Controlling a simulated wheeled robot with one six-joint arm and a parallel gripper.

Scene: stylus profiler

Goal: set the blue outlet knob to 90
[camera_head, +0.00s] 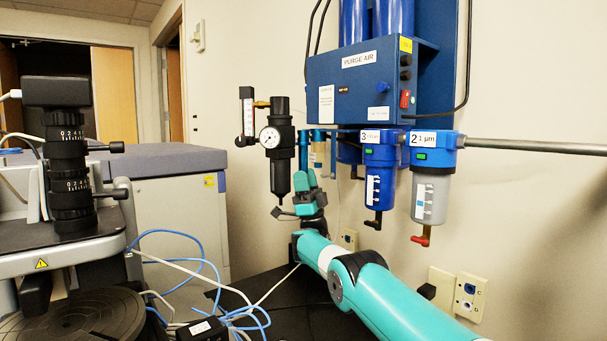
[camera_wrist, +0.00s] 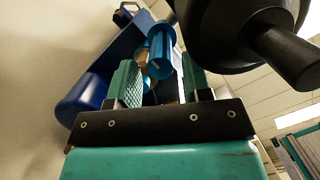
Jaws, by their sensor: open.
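A blue cylindrical fitting with a rounded end (camera_wrist: 160,52) shows in the wrist view beyond and between my fingertips; I take it for the outlet knob, but its marks cannot be read. In the head view a small blue fitting (camera_head: 303,146) stands just right of the black regulator, above my gripper. My gripper (camera_head: 306,180) is open, its teal fingers pointing up below that fitting. In the wrist view my gripper (camera_wrist: 158,80) has a clear gap between its fingers. Whether it touches the fitting cannot be told. Another small blue knob (camera_head: 382,87) sits on the purge air box.
The black regulator with a gauge (camera_head: 279,140) stands close by; its dark body (camera_wrist: 235,30) fills the wrist view's upper right. The blue purge air box (camera_head: 365,85), filter 3 (camera_head: 380,185) and filter 2 (camera_head: 431,190) are to the right. Loose cables (camera_head: 215,290) lie below left.

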